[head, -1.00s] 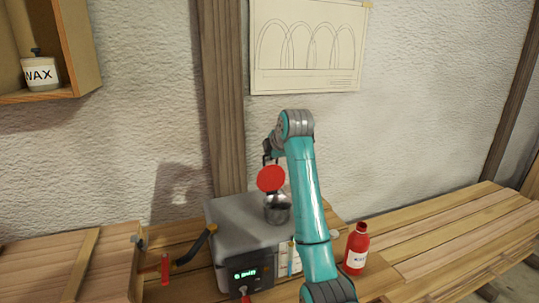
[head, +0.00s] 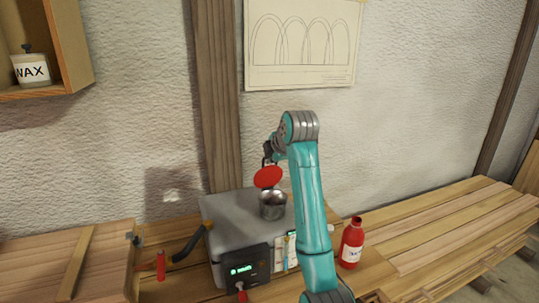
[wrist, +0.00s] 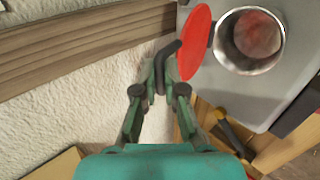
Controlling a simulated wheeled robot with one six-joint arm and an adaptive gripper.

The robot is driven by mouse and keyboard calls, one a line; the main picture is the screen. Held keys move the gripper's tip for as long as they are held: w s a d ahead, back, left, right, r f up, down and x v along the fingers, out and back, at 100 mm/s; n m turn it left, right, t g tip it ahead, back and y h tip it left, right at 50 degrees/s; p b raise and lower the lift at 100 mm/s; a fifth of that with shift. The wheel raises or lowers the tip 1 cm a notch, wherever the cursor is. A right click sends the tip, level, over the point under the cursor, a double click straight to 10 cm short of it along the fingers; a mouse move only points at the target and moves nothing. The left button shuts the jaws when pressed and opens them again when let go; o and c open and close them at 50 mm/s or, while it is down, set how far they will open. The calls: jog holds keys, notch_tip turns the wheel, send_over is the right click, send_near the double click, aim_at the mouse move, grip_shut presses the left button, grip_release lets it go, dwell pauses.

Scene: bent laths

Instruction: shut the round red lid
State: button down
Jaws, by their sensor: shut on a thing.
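The round red lid (head: 268,178) stands tilted open over the short round metal neck (head: 273,208) on top of the grey box (head: 220,212). In the wrist view the lid (wrist: 196,43) is seen nearly edge-on beside the neck's open mouth (wrist: 250,38), with reddish colour inside. My gripper (wrist: 158,78) is shut on a dark bent handle (wrist: 169,50) beside the lid. The handle seems joined to the lid, but the joint is not clear. In the head view my gripper (head: 268,155) is small and partly hidden behind the lid and my arm.
A red bottle (head: 351,244) stands right of the box. A green-lit display (head: 241,269) is on the box's front. A dark hose (head: 190,245) leaves its left side, near a red-handled clamp (head: 161,265). Long bare boards (head: 450,228) lie at right.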

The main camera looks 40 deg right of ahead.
jog(key=shift+s+a+f, duration=0.2)
jog(key=shift+s+f, duration=0.2)
jog(key=shift+s, duration=0.3)
jog(key=shift+s+a+f, duration=0.2)
jog(key=shift+s+f, duration=0.25)
jog(key=shift+s, duration=0.3)
jog(key=shift+s+a+f, duration=0.2)
jog(key=shift+s+f, duration=0.2)
jog(key=shift+s, duration=0.3)
jog(key=s+a+f, duration=0.1)
jog(key=s+f, duration=0.3)
jog(key=shift+s+a+f, duration=0.15)
jog(key=shift+s+f, duration=0.05)
jog(key=shift+f, duration=0.3)
jog(key=shift+s+a+f, duration=0.1)
jog(key=shift+s+f, duration=0.2)
jog(key=shift+f, duration=0.5)
jog(key=shift+s+a+f, duration=0.1)
jog(key=shift+s+f, duration=0.2)
jog(key=shift+f, duration=0.45)
